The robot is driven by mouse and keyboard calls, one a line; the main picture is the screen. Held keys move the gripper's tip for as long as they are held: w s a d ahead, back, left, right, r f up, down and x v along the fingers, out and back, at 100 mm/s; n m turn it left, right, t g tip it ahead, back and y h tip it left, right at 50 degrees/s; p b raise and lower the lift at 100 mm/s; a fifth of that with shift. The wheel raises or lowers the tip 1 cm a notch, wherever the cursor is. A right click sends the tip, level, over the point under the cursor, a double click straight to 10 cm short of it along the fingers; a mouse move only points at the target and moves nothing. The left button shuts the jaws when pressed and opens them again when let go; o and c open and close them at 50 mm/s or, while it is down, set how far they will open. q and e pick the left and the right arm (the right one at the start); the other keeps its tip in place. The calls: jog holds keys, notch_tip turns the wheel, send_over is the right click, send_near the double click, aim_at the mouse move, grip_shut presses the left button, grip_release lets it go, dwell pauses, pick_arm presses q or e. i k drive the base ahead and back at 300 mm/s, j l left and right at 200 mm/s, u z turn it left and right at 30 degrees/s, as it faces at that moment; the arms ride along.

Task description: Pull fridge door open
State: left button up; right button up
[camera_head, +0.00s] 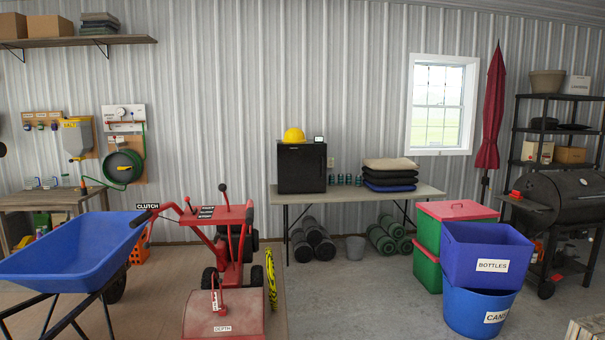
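A small black fridge (302,168) stands on a folding table (420,191) against the back wall, near the middle of the head view. Its door appears shut. A yellow hard hat (294,135) and a small device with a light screen (319,139) sit on top of it. Neither of my grippers is in view.
A red tiller (232,225) and a blue wheelbarrow (75,250) stand at the front left. Blue bins (487,255) and stacked totes (455,210) stand at the front right. Rolled mats (320,240) and a grey bucket (355,247) lie below the table. Open concrete floor lies before it.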

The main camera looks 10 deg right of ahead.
aim_at(301, 168)
jog(key=i+z, duration=0.15)
jog(key=z, duration=0.35)
jog(key=i, duration=6.45)
jog(key=j+u, duration=0.05)
